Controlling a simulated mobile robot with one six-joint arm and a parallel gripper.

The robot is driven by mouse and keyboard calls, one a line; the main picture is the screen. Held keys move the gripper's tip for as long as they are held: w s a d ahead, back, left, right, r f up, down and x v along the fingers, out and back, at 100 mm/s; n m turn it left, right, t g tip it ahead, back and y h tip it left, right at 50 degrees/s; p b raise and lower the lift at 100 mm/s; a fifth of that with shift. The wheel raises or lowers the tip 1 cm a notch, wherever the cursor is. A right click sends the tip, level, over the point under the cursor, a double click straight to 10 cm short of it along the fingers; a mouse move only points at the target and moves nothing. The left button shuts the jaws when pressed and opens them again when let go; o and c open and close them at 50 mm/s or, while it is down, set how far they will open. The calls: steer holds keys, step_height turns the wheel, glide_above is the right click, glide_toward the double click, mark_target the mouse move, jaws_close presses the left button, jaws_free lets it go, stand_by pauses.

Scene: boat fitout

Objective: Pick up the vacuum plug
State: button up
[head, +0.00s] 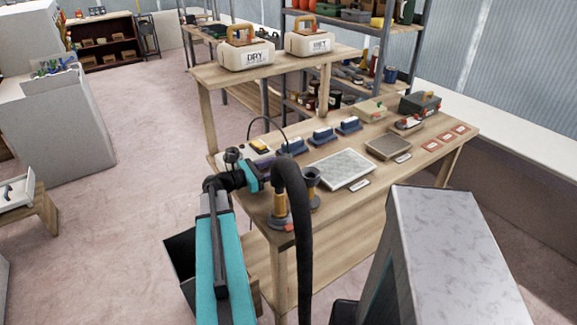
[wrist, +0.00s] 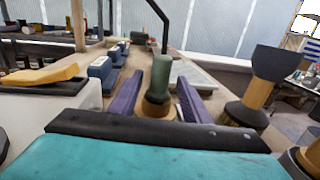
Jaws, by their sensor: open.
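In the wrist view, a dull green upright cylinder (wrist: 161,78) with a tan collar and a thin black line rising above it appears to be the vacuum plug. It shows in line between the two purple-grey fingers of my gripper (wrist: 158,98). The fingers are apart, and I see no contact with it; the depth gap is hard to judge. In the head view my gripper (head: 262,181) is over the near left part of the wooden bench (head: 330,203). There the green cylinder is not clearly visible, probably hidden by the thick black hose (head: 296,220).
A dark-topped wooden fitting (wrist: 258,88) stands right of my gripper. A pale box with a yellow block (wrist: 40,75) is at left. Blue blocks (head: 322,136), a white panel (head: 342,169) and a tray (head: 388,146) occupy the bench. DRY (head: 246,56) and WET (head: 310,43) containers sit on the shelf.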

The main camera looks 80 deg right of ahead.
steer(key=shift+p+x, duration=0.8)
steer(key=shift+x, duration=2.35)
jaws_close()
